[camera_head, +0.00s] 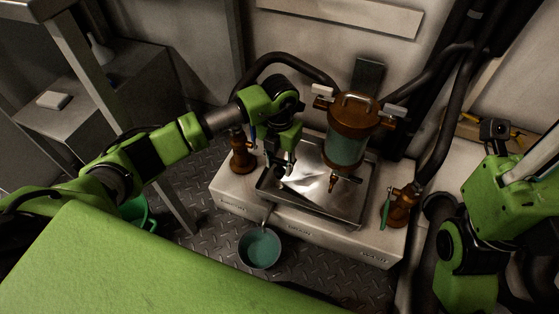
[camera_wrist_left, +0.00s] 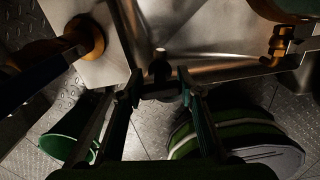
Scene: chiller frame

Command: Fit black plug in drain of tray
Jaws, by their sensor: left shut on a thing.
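The metal tray (camera_head: 326,216) sits on the pale base in the middle of the head view. My left gripper (camera_head: 284,166) reaches down over the tray's left part. In the left wrist view my left gripper (camera_wrist_left: 160,88) is shut on the small black plug (camera_wrist_left: 160,68), which shows dark between and just beyond the fingertips. The tray (camera_wrist_left: 215,55) lies behind it there. The drain is not clearly visible, and I cannot tell whether the plug touches the tray. Part of my right arm shows at the right of the head view; I cannot make out its gripper.
A brown cylinder with a greenish window (camera_head: 347,130) stands over the tray's back. Brown fittings flank the tray, one left (camera_head: 242,155) and one right (camera_head: 398,207). A round pan (camera_head: 260,247) is below the front edge. Black hoses run behind. A green panel fills the lower left.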

